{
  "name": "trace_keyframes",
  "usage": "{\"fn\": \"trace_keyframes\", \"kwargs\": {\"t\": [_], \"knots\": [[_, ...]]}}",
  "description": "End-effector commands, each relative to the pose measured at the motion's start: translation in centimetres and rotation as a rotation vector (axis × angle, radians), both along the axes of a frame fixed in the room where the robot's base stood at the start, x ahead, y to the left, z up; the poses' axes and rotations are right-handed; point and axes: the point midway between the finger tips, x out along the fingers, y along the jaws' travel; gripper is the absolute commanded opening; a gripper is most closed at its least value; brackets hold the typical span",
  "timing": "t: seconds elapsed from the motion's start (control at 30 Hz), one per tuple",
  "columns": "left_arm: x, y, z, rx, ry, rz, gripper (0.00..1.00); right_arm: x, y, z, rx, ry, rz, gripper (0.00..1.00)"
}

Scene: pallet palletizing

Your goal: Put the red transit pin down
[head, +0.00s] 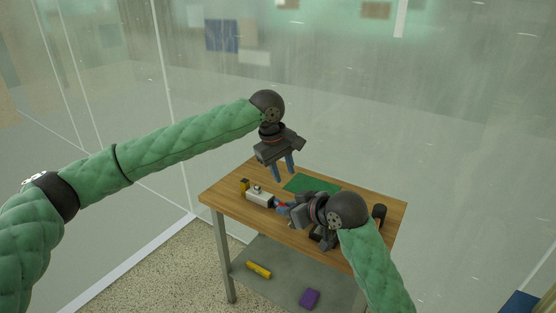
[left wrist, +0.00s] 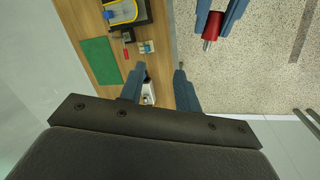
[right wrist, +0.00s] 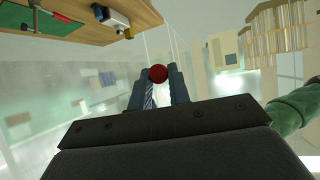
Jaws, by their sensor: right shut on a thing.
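The red transit pin (left wrist: 211,28) is between the blue fingers of my right gripper (left wrist: 216,22) in the left wrist view, with its narrow tip poking out. In the right wrist view its round red end (right wrist: 158,73) fills the gap between the fingertips. In the head view only a little red (head: 283,204) shows at my right gripper (head: 281,209), which is in front of the tabletop (head: 226,200). My left gripper (head: 283,172) is open and empty, higher up, with its fingers pointing down. Its separated fingertips show in the left wrist view (left wrist: 160,70).
A green mat (head: 312,184) lies at the table's back. A white block (head: 260,197) and a small yellow block (head: 244,184) stand at the left, a black cylinder (head: 380,212) at the right. The lower shelf holds a yellow piece (head: 259,270) and a purple block (head: 310,298).

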Motion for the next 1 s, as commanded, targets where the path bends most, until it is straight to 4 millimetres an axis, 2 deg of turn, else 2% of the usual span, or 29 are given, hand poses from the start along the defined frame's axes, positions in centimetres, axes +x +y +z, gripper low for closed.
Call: {"fn": "trace_keyframes", "kwargs": {"t": [0.03,0.23,0.53,0.77,1.0], "knots": [[-0.5,0.1,1.0,0.023,0.010,0.012,0.33,0.0,0.0,0.0,0.000,0.000,0.000,0.00],[-2.9,0.6,3.8,0.113,0.068,0.077,0.33,0.0,0.0,0.0,0.000,0.000,0.000,0.00],[-5.0,1.5,6.1,0.203,0.113,0.146,0.33,0.0,0.0,0.0,0.000,0.000,0.000,0.00],[-5.3,1.7,5.3,0.217,0.121,0.157,0.33,0.0,0.0,0.0,0.000,0.000,0.000,0.00],[-5.2,1.7,2.0,0.215,0.120,0.157,0.33,0.0,0.0,0.0,0.000,0.000,0.000,0.00]]}}
